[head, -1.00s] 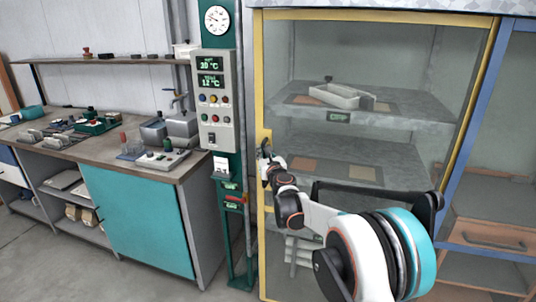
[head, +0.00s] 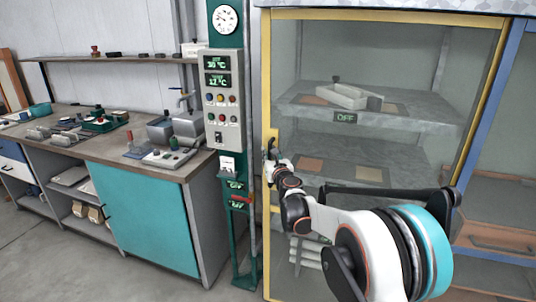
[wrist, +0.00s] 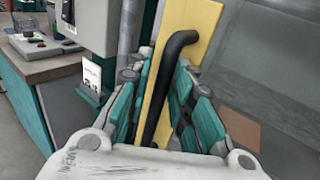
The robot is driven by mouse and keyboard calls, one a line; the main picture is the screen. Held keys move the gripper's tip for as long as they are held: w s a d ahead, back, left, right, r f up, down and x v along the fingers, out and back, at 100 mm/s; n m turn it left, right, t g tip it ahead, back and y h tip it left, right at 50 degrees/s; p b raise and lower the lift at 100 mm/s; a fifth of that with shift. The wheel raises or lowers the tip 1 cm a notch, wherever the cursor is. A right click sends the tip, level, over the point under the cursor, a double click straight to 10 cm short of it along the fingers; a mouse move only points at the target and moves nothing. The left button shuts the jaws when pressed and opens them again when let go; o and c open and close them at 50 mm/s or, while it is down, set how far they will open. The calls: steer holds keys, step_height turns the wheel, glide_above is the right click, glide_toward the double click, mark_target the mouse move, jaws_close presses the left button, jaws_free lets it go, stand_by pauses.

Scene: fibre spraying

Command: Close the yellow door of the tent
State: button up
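The tent's yellow-framed glass door (head: 267,82) stands upright across the cabinet front. It looks shut or nearly shut; I cannot tell if a small gap is left. My gripper (head: 271,155) is at the door's left edge, at handle height. In the wrist view, a black bent door handle (wrist: 160,95) on the yellow frame (wrist: 190,20) lies between the teal-padded fingers of my gripper (wrist: 170,62). The fingers stand apart on either side of the handle, with a visible gap on the left. The fingertips are small and partly hidden in the head view.
A green post with a control panel (head: 222,100) stands close left of the door. A workbench with a teal cabinet door (head: 145,215) is further left. Behind the glass, a white tray (head: 348,98) sits on a shelf. A blue-framed shelf unit (head: 500,240) is at the right.

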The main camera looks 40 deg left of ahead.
steer(key=v, duration=1)
steer(key=shift+s, duration=0.2)
steer(key=shift+d, duration=0.1)
